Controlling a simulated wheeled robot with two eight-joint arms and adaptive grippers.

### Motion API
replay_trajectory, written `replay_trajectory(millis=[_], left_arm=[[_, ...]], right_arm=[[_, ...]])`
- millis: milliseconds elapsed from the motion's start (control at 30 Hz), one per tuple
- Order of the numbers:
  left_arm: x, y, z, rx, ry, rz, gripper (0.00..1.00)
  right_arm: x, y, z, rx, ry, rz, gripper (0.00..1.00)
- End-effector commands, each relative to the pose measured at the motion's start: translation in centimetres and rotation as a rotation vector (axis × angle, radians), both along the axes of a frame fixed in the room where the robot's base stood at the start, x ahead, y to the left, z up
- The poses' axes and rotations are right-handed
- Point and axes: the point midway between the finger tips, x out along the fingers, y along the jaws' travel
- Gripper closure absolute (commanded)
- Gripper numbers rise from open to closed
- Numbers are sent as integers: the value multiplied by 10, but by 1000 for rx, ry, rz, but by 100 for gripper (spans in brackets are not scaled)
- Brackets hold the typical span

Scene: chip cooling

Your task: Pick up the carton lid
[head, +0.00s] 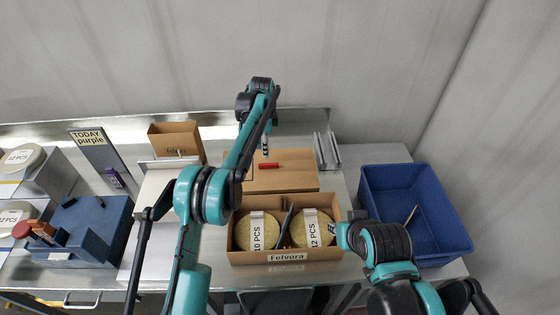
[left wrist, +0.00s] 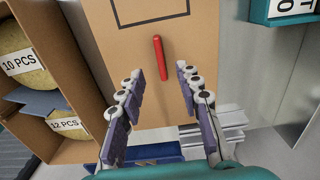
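The carton lid (head: 297,181) is a flat brown board with a red bar handle (head: 270,166), lying behind the open carton (head: 329,257). In the left wrist view the lid (left wrist: 195,45) shows a dark outline near the top, and the red handle (left wrist: 160,58) stands between my fingers. My left gripper (head: 265,153) points down above the lid's far part. In the left wrist view the left gripper (left wrist: 158,76) is open, with a finger on each side of the handle and apart from it. My right gripper is not in view; only my right arm shows.
The carton, labelled Felvora, holds round yellowish discs marked 10 PCS (head: 242,232) and 12 PCS (head: 324,232). A blue bin (head: 447,248) stands at the right. Metal rails (head: 327,151) lie right of the lid. A small brown box (head: 177,140) and a sign (head: 89,140) stand left.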

Motion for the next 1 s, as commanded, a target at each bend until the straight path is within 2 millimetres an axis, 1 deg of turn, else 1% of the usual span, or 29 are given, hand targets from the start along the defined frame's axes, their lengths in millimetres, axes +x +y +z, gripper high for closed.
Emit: replay_trajectory(millis=[133,300,467,700,800,967,1000], left_arm=[[2,-4,-12,3,9,-25,66],[2,-4,-32,2,9,-25,66],[1,-4,-46,2,9,-24,66],[1,-5,-81,2,8,-23,66],[1,-5,-86,2,8,-23,66],[1,-5,-85,2,8,-23,66],[1,-5,-85,2,8,-23,76]], right_arm=[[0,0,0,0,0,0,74],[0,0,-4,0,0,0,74],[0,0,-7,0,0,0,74],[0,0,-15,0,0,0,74],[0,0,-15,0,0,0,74],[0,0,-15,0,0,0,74],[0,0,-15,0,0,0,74]])
